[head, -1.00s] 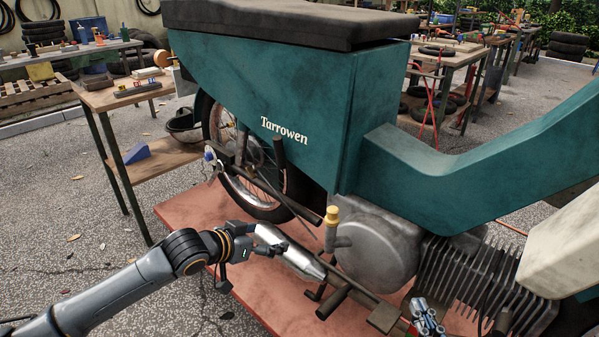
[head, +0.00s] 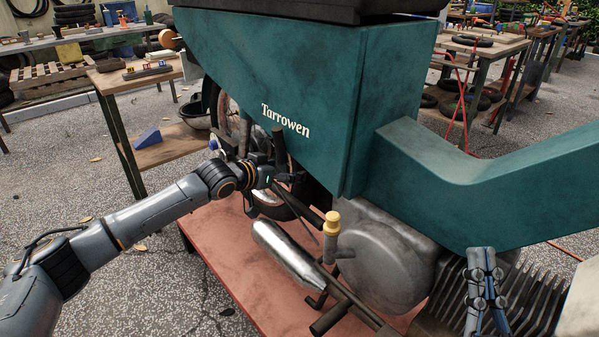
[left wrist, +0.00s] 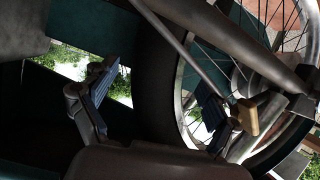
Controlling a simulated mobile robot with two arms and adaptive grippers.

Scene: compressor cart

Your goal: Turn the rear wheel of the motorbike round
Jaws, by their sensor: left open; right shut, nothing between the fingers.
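The rear wheel (head: 270,210) of the green motorbike (head: 290,75) has a dark tyre and spokes. In the head view it is largely hidden behind the bodywork, bars and my left arm. My left gripper (head: 285,178) is open beside the wheel, and its fingers are mostly hidden there. In the left wrist view its two fingers (left wrist: 155,105) appear on either side of the tyre (left wrist: 155,75), one over the spokes and rim. I cannot tell whether they touch the wheel. My right gripper (head: 485,285) is shut and empty in front of the finned engine.
A silver exhaust (head: 280,248), a yellow-capped pipe (head: 332,225) and dark bars surround the wheel's lower area. The bike is over a red platform (head: 235,255). A wooden workbench (head: 130,75) stands behind at left. Open gravel lies at the lower left.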

